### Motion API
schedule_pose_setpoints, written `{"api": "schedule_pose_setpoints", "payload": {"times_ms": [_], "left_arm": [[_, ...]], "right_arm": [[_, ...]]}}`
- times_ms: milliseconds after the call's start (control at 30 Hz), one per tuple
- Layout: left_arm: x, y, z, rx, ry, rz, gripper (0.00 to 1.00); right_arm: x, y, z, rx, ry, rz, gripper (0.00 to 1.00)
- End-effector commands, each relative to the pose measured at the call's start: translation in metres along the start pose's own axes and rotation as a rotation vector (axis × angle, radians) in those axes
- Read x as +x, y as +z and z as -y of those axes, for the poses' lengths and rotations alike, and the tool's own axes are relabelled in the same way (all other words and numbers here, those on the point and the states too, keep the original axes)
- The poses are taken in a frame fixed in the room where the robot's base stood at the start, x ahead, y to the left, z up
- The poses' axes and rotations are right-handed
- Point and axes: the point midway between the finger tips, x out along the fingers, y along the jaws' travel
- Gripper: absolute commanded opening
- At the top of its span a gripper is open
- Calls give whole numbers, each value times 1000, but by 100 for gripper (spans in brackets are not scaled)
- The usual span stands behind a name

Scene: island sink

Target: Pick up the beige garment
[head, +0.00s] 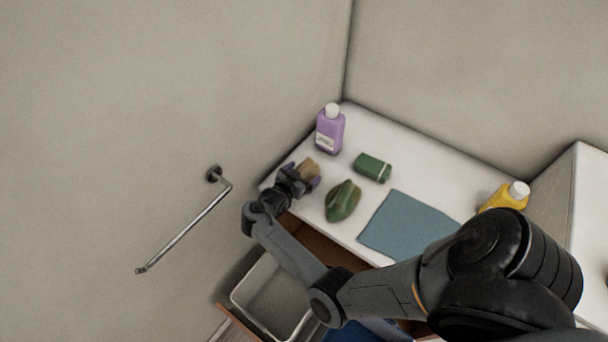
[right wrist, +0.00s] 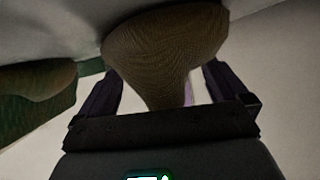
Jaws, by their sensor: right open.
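The beige garment (head: 309,168) is a small crumpled tan cloth on the white counter, near its left end. In the right wrist view the garment (right wrist: 165,50) looks brown and ribbed, and its lower part lies between the two fingers. My right gripper (head: 306,177) is at the garment with its fingers open on either side of it. The right gripper also shows in the right wrist view (right wrist: 160,95), with a gap visible beside the cloth. My left gripper is not in view.
A purple bottle (head: 330,132) stands behind the garment. A green brush-like object (head: 342,201) and a green sponge-like block (head: 372,167) lie to its right. A blue cloth (head: 408,225) and a yellow bottle (head: 505,198) are further right. A grey bin (head: 240,295) sits below the counter.

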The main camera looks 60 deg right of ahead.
Motion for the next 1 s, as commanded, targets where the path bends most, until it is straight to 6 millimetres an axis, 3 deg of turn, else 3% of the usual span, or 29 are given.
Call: {"api": "schedule_pose_setpoints", "payload": {"times_ms": [67, 400, 767, 1000], "left_arm": [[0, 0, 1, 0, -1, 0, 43], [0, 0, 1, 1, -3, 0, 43], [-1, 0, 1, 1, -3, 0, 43], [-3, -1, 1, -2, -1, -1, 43]], "right_arm": [[0, 0, 0, 0, 0, 0, 98], [0, 0, 0, 0, 0, -1, 47], [-2, -4, 0, 1, 0, -1, 47], [-10, -25, 2, 4, 0, -3, 47]]}}
